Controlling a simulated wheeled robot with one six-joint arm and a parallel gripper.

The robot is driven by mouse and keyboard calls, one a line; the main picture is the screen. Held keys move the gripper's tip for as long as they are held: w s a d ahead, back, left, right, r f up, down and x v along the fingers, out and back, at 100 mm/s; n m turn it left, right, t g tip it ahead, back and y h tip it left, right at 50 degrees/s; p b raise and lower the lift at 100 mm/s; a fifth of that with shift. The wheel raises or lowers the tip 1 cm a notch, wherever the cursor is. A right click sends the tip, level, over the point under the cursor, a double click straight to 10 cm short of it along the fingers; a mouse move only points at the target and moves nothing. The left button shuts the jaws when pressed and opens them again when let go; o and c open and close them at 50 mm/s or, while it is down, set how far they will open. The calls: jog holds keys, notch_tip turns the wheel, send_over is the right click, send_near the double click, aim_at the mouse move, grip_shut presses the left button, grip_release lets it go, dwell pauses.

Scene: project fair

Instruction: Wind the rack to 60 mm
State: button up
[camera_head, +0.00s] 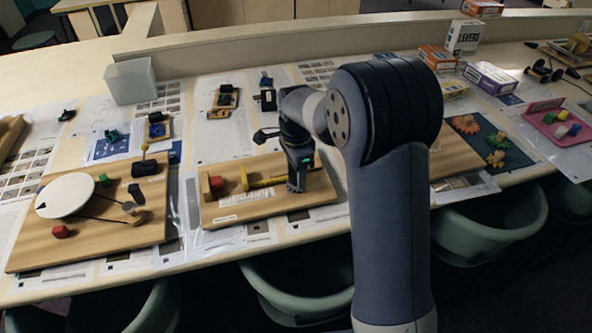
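A wooden board (250,208) lies on the table left of my arm. A yellow bar, which looks like the rack (266,182), lies along it. Its right part is hidden behind my gripper (297,184). My gripper points down at the board's right half, close over the end of the bar. I cannot tell whether it touches anything or whether its fingers are open. A pale printed strip (232,196) lies in front of the bar, too small to read. No crank or pinion shows clearly.
Gears (496,140) and a pink tray (560,126) are at the right. Boxes (490,77) stand behind. Green chairs (490,225) are tucked under the front edge.

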jog(key=shift+o, duration=0.8)
notch_tip(320, 180, up, 11)
jog(key=shift+b, duration=0.45)
jog(key=shift+f, duration=0.15)
notch_tip(320, 180, down, 10)
jog(key=shift+f+p, duration=0.25)
jog(key=shift+p, duration=0.25)
jog(key=shift+f+n, duration=0.15)
jog(key=shift+n, duration=0.15)
